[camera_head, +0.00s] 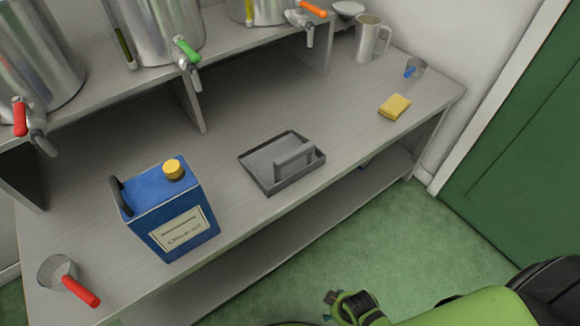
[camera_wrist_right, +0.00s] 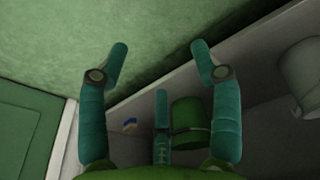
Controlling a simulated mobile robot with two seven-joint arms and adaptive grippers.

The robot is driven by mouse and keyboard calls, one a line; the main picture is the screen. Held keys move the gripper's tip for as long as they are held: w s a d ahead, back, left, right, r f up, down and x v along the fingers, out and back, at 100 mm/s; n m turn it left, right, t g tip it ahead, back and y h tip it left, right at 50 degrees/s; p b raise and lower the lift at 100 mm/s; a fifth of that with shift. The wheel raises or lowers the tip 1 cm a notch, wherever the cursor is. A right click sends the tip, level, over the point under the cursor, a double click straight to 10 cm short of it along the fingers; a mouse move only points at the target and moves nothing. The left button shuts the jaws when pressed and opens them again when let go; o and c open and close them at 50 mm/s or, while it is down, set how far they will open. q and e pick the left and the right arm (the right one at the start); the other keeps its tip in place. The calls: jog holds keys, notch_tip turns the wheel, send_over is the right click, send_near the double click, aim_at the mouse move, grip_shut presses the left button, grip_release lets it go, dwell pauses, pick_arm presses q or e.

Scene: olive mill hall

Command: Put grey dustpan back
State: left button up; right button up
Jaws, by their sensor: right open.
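The grey dustpan (camera_head: 257,163), a shallow tray with a raised handle, lies flat on the bench top near its front edge, right of a blue canister. My right gripper (camera_head: 345,304) is low at the bottom of the head view, in front of the bench over the floor and apart from the dustpan. In the right wrist view the same gripper (camera_wrist_right: 160,52) has its fingers spread with nothing between them. The dustpan cannot be made out in that view. My left gripper is not in view.
The blue canister (camera_head: 172,215) with a yellow cap stands left on the bench (camera_head: 240,220). Steel tanks (camera_head: 160,30) with taps sit on the raised shelf.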

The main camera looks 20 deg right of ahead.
aim_at(290, 160)
jog(key=w+d+r+n+t+h+b, duration=0.2)
jog(key=w+r+t, duration=0.2)
jog(key=w+r, duration=0.55)
jog(key=w+d+r+n+t+h+b, duration=0.1)
jog(key=w+d+r+t+h+b, duration=0.15)
jog(key=w+r, duration=0.7)
jog(key=w+a+r+n+t+y, duration=0.2)
jog(key=a+r+n+t, duration=0.1)
jog(key=r+n, duration=0.1)
jog(key=w+a+r+n+t+y, duration=0.2)
jog(key=w+a+r+n+t, duration=0.1)
jog(key=r+n, duration=0.1)
jog(key=w+a+r+n+t+y, duration=0.2)
jog(key=w+a+r+n+t, duration=0.1)
jog(key=r+n, duration=0.1)
jog(key=shift+w+r+n, duration=0.1)
jog(key=shift+n, duration=0.8)
jog(key=w, duration=0.6)
jog(key=shift+a, duration=0.4)
jog(key=shift+w+f, duration=0.2)
jog(key=shift+w, duration=0.15)
jog(key=shift+c, duration=0.8)
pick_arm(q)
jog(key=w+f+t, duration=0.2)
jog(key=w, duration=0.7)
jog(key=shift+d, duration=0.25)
pick_arm(e)
jog(key=shift+r, duration=0.15)
grip_shut()
